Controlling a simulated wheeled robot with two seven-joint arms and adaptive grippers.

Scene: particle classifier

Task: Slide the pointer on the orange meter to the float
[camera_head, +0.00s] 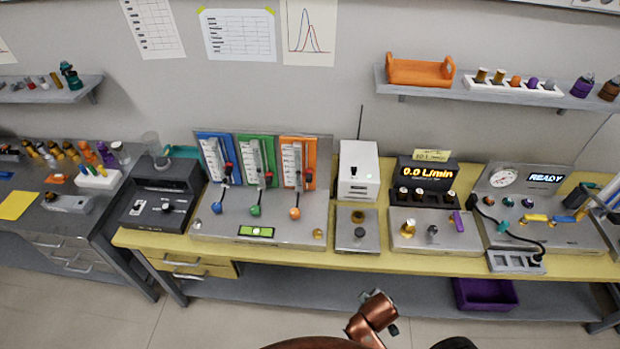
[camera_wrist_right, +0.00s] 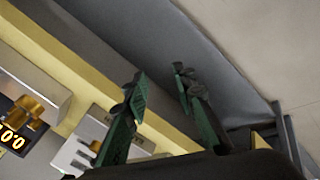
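The orange meter (camera_head: 311,152) stands at the right of a row of three meters on the back of a grey panel, with a white scale and an upright tube. The float inside the tube is too small to tell clearly. An orange knob (camera_head: 294,213) sits below it. In the right wrist view my right gripper (camera_wrist_right: 160,78) is open and empty, its dark green fingers apart, near the bench edge and away from the meter. My left gripper is not in view.
A blue meter (camera_head: 207,140) and a green meter (camera_head: 245,145) stand left of the orange one. A white box (camera_head: 358,172) with a thin antenna stands to its right. The yellow bench (camera_head: 340,262) has a clear front strip. A purple bin (camera_head: 486,294) is underneath.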

